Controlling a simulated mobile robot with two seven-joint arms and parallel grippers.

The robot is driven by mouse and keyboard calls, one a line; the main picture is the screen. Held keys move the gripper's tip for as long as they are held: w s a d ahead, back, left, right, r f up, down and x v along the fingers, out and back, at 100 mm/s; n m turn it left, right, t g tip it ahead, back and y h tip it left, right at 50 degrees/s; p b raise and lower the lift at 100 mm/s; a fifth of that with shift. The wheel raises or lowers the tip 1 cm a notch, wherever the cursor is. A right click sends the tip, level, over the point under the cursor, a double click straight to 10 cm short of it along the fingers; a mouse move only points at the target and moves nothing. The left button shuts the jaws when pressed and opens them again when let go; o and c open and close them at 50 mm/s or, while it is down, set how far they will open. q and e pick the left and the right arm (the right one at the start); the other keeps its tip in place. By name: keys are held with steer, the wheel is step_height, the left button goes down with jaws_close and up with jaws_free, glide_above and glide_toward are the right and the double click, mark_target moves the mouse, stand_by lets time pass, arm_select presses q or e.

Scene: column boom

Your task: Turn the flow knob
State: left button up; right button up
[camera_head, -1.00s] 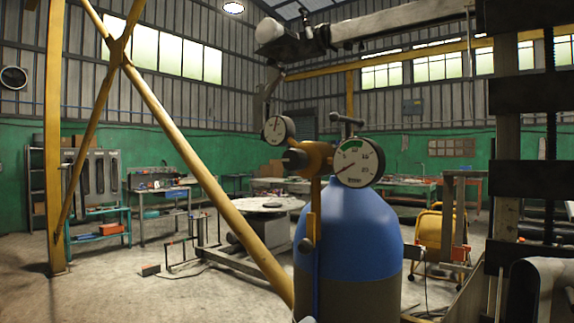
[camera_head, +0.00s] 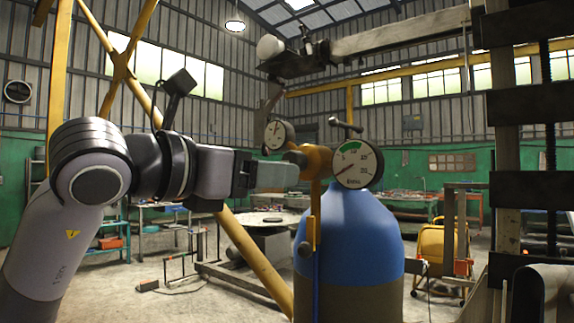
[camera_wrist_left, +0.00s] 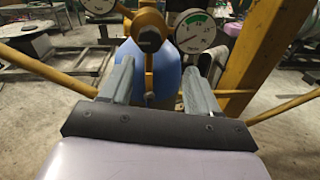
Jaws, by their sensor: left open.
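The flow knob (camera_wrist_left: 150,38) is a dark knob on the yellow-brass regulator (camera_head: 318,160) above a blue gas cylinder (camera_head: 348,232). In the head view the knob is mostly hidden behind my left gripper (camera_head: 277,177). The left wrist view shows my left gripper (camera_wrist_left: 160,70) open and empty, its two grey fingers apart. The knob appears just beyond the fingertips, roughly between them; I cannot tell whether they touch it. A round gauge with a green band (camera_head: 358,164) faces me at the right of the regulator, and a second gauge (camera_head: 278,135) stands at its left.
A T-handled valve (camera_head: 346,125) tops the cylinder. A diagonal yellow beam (camera_head: 255,265) passes left of the cylinder. A dark column (camera_head: 507,150) stands close at the right. A round table (camera_head: 258,220) and benches stand behind.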

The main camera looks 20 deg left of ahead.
mark_target(289, 161)
arm_select(q)
steer(key=shift+n+t+y, duration=0.3)
steer(key=shift+t+y, duration=0.1)
steer(key=shift+y, duration=0.1)
steer(key=w, duration=0.1)
steer(key=w+r+p, duration=0.1)
steer(key=w, duration=0.1)
steer(key=w+d+p, duration=0.1)
steer(key=w, duration=0.1)
steer(key=shift+w+r, duration=0.2)
steer(key=shift+r, duration=0.15)
steer(key=shift+w+d+f, duration=0.1)
steer(key=shift+w+d, duration=0.1)
steer(key=shift+w, duration=0.25)
steer(key=c, duration=1)
